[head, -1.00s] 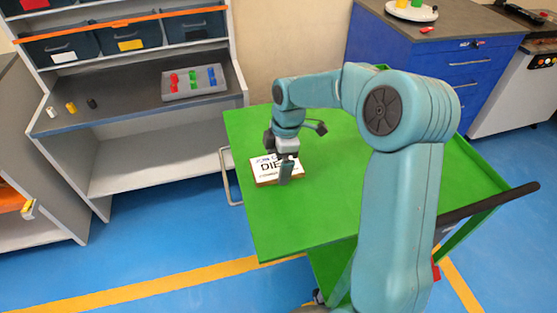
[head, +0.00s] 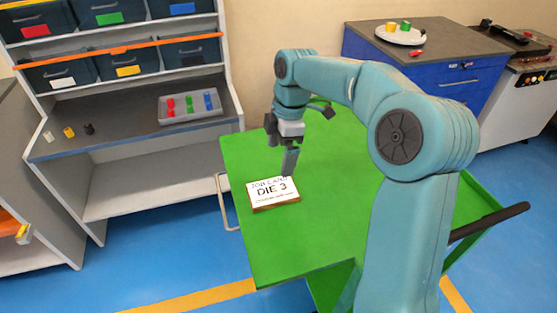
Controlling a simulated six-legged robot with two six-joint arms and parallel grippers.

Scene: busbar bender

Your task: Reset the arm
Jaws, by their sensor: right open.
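My right arm (head: 400,135) reaches over a green cart top from the right side of the head view. My right gripper (head: 289,160) points down above the cart, just behind a white job card block. It looks empty and apart from the block, though the gap between its fingers is hard to see from this side. The job card (head: 273,193) lies flat near the cart's left edge and reads "DIE 3". My left gripper is not in view.
The green cart top (head: 325,235) is otherwise clear. A grey shelf unit (head: 140,138) with bins and a tray (head: 191,106) of coloured pieces stands left. A blue cabinet (head: 430,55) with a white plate (head: 405,35) stands at the back right.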

